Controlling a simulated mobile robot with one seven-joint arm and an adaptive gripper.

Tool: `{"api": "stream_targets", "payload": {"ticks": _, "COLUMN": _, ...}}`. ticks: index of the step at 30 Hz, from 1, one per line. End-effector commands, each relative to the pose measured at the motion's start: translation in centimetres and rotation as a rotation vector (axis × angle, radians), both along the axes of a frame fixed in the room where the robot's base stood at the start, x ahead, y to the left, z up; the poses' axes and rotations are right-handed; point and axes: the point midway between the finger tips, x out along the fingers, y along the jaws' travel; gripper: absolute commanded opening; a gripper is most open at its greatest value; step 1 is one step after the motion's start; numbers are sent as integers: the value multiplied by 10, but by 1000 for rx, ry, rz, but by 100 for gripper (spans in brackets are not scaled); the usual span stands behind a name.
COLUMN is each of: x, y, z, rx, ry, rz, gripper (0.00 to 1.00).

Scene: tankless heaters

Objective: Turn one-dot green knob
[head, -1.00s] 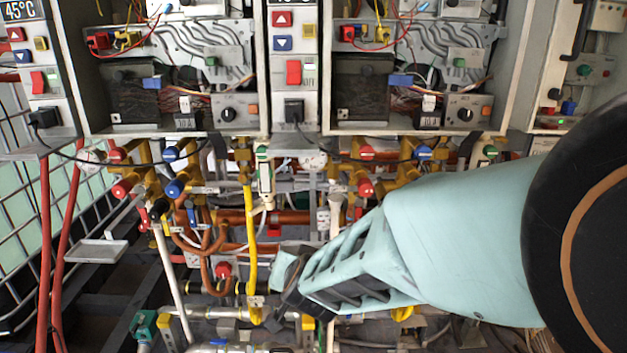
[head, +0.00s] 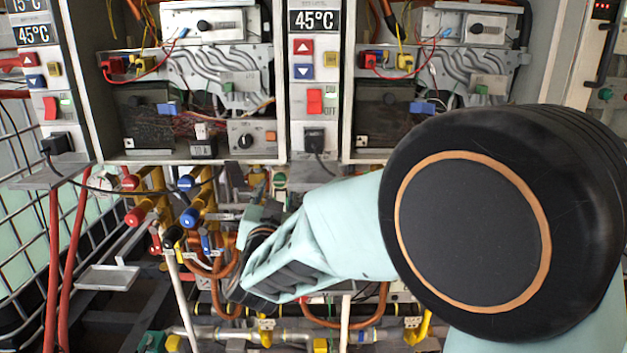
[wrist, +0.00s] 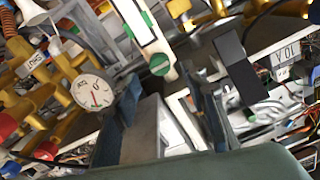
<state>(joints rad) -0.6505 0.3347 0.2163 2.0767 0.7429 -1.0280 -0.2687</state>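A round green knob (head: 281,180) with a slot sits on a white upright fitting below the heater boxes in the head view. The wrist view shows this green knob (wrist: 160,65) at top centre, just beyond the gap between my fingers. Its dot marking is too small to make out. My gripper (head: 260,192) is just left of the knob in the head view, pointing up toward the boxes. In the wrist view my gripper (wrist: 163,90) has its two dark fingers apart with nothing held between them. My arm covers the pipework to the right.
A pressure gauge (wrist: 94,92) and brass valves lie left of my fingers in the wrist view. Blue knobs (head: 190,216) and red knobs (head: 136,215) stand left of my gripper. A black plug and cable (head: 315,140) hang above the green knob.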

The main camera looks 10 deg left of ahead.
Motion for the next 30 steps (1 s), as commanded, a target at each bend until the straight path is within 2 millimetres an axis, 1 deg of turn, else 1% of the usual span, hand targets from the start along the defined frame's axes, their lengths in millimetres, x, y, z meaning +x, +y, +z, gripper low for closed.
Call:
{"api": "stream_targets", "payload": {"ticks": 1, "x": 10, "y": 2, "z": 0, "rx": 0, "ry": 3, "rz": -1, "gripper": 40}}
{"api": "stream_targets", "payload": {"ticks": 3, "x": 22, "y": 5, "z": 1, "rx": 0, "ry": 1, "rz": -2, "gripper": 40}}
{"api": "stream_targets", "payload": {"ticks": 6, "x": 36, "y": 8, "z": 0, "rx": 1, "ry": 2, "rz": -2, "gripper": 40}}
{"api": "stream_targets", "payload": {"ticks": 9, "x": 45, "y": 10, "z": 1, "rx": 1, "ry": 0, "rz": -1, "gripper": 40}}
{"api": "stream_targets", "payload": {"ticks": 13, "x": 50, "y": 12, "z": 0, "rx": 0, "ry": 1, "rz": 0, "gripper": 40}}
{"api": "stream_targets", "payload": {"ticks": 20, "x": 51, "y": 12, "z": 0, "rx": 0, "ry": 1, "rz": 0, "gripper": 40}}
{"api": "stream_targets", "payload": {"ticks": 23, "x": 50, "y": 12, "z": 0, "rx": 0, "ry": 1, "rz": 0, "gripper": 31}}
{"api": "stream_targets", "payload": {"ticks": 30, "x": 50, "y": 12, "z": 0, "rx": 1, "ry": 1, "rz": 0, "gripper": 5}}
